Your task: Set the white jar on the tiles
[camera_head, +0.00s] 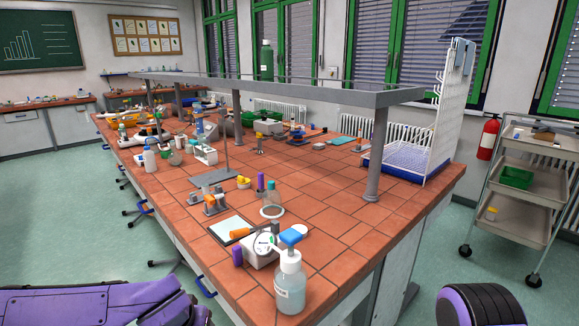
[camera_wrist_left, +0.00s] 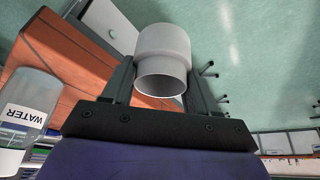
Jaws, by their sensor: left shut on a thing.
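The white jar (camera_wrist_left: 163,48) is between the two fingers of my left gripper (camera_wrist_left: 160,68) in the left wrist view. The gripper is shut on it. The jar has a wide body and a narrower open end turned toward the wrist camera. Green floor shows behind it, beside the bench edge. In the head view my left arm comes in at the bottom left, but neither its gripper nor the jar can be made out. The red-brown tiles (camera_head: 340,222) cover the bench top; they also show in the left wrist view (camera_wrist_left: 80,62). My right gripper is not in view.
A pump bottle (camera_head: 290,288) stands at the near bench corner, beside a white box (camera_head: 262,255) and a flat pad (camera_head: 232,229). A bottle labelled WATER (camera_wrist_left: 30,103) shows in the left wrist view. A grey post (camera_head: 376,155) carries an overhead shelf. Tiles right of centre are bare.

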